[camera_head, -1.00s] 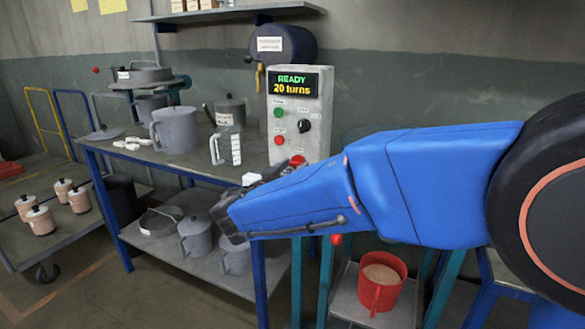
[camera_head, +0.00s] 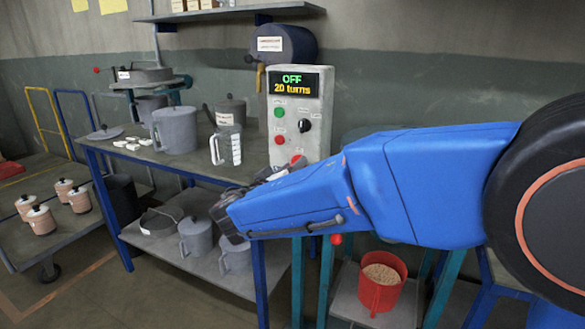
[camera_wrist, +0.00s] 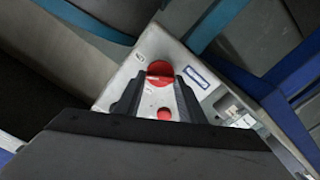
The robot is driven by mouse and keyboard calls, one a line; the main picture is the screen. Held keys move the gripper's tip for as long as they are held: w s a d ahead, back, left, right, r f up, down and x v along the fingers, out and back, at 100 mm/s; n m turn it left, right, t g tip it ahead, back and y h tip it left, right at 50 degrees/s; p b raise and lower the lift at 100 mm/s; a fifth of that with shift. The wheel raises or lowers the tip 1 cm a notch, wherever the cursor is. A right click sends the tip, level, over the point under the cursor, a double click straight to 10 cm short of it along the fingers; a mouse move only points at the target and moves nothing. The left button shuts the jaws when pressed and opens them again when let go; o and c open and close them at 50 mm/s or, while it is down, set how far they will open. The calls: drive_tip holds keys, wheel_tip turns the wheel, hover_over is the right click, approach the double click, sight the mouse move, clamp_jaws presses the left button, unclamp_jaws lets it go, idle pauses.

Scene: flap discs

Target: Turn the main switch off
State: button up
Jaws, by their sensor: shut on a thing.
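The grey control box (camera_head: 299,140) stands upright, and its display (camera_head: 291,84) reads "OFF" and "20 turns". It carries a green button (camera_head: 279,112), a black knob (camera_head: 304,125) and a red button (camera_head: 279,139). A red switch (camera_head: 297,159) sits low on its front, partly hidden behind my arm. In the wrist view the red switch (camera_wrist: 159,70) shows between my fingertips, near the box edge. My gripper (camera_wrist: 157,82) is shut on the red switch, with one finger on each side. Another red round part (camera_wrist: 164,114) shows nearer the camera.
A red bucket of grains (camera_head: 381,283) stands below my arm. A cart (camera_head: 75,225) with several small pots is at far left.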

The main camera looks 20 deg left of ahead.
drive_tip(key=n, duration=1.1)
drive_tip(key=shift+a+f, duration=0.15)
drive_tip(key=shift+f, duration=0.1)
drive_tip(key=shift+n, duration=0.5)
drive_tip(key=o, duration=1)
drive_tip(key=shift+o, duration=0.2)
drive_tip(key=s+a, duration=0.1)
drive_tip(key=s, duration=1.6)
drive_tip(key=shift+s+a, duration=0.2)
drive_tip(key=shift+s, duration=0.05)
